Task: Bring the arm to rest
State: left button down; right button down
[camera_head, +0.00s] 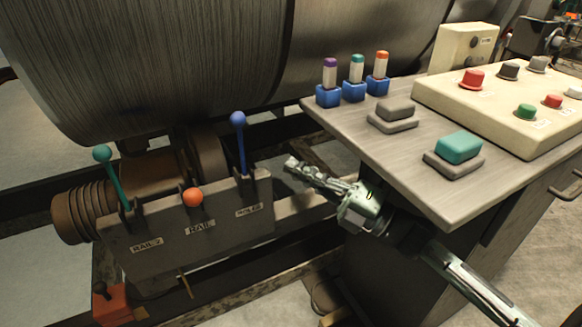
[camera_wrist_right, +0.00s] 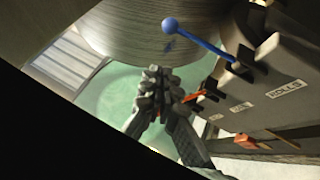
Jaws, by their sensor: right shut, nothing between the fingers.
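My right gripper (camera_head: 292,163) reaches in from the lower right, shut and empty, beside the console's near left corner. It is to the right of the lever box (camera_head: 190,235) and apart from it. In the wrist view my right gripper (camera_wrist_right: 155,75) shows its fingers together. The blue-knobbed lever (camera_head: 238,120), labelled ROLLS, stands up left of the fingertips; it also shows in the wrist view (camera_wrist_right: 170,26). The orange-knobbed lever (camera_head: 193,197) and green-knobbed lever (camera_head: 103,154) are further left. My left gripper is not in view.
A large ribbed drum (camera_head: 160,60) fills the back. The console top (camera_head: 330,118) overhangs close to my right arm. It carries several capped tubes in blue holders (camera_head: 353,90), a teal block (camera_head: 458,148), a grey block (camera_head: 395,110) and a cream button panel (camera_head: 500,105).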

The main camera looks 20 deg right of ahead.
dwell(0.3)
